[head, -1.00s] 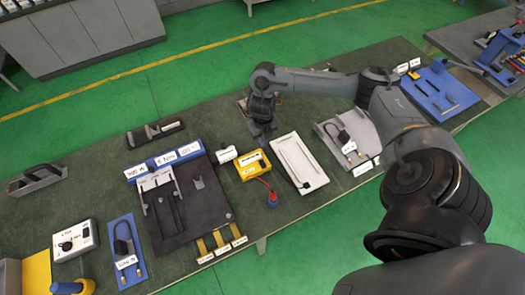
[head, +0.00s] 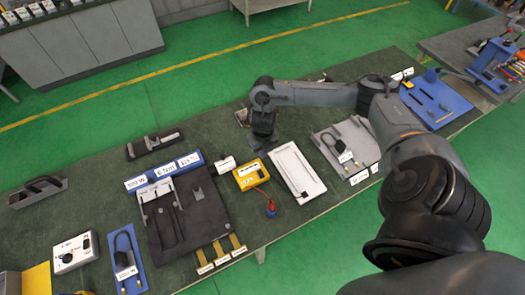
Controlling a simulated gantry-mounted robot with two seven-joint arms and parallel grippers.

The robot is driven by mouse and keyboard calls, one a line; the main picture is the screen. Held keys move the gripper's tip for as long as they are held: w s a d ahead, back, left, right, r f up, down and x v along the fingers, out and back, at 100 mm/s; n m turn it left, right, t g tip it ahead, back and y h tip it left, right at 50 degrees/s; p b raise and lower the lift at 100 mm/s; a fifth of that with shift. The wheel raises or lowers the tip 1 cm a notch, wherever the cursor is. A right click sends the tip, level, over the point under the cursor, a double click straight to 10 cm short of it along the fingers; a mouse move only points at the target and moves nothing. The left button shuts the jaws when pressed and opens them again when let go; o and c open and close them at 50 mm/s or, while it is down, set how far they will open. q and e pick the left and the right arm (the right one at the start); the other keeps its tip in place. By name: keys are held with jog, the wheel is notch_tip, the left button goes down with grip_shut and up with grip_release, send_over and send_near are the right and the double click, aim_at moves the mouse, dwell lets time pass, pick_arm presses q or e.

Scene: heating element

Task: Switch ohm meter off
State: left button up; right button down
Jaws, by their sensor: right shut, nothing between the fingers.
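A yellow meter-like box (head: 250,176) with a pale label and a red lead lies on the dark green bench, near the middle. The lead ends in a blue-and-red piece (head: 270,208) near the bench's front edge. A white box (head: 75,252) with a black knob and a black switch stands at the lower left. The labels are too small to read, so I cannot tell for sure which is the ohm meter. My right gripper (head: 264,150) points down just behind the yellow box, shut and empty. I cannot tell whether it touches the box. My left gripper is out of view.
A white tray (head: 297,172) and a grey plate (head: 350,150) with a black cable lie right of the yellow box. A black fixture (head: 207,230) with blue labelled blocks lies left. A blue plate (head: 127,262) holds another cable.

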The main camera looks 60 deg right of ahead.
notch_tip(320, 180, up, 13)
jog(key=s+a+p, duration=0.1)
jog(key=s+p, duration=0.1)
jog(key=p, duration=0.3)
jog(key=shift+s+a, duration=0.15)
jog(key=shift+a, duration=0.15)
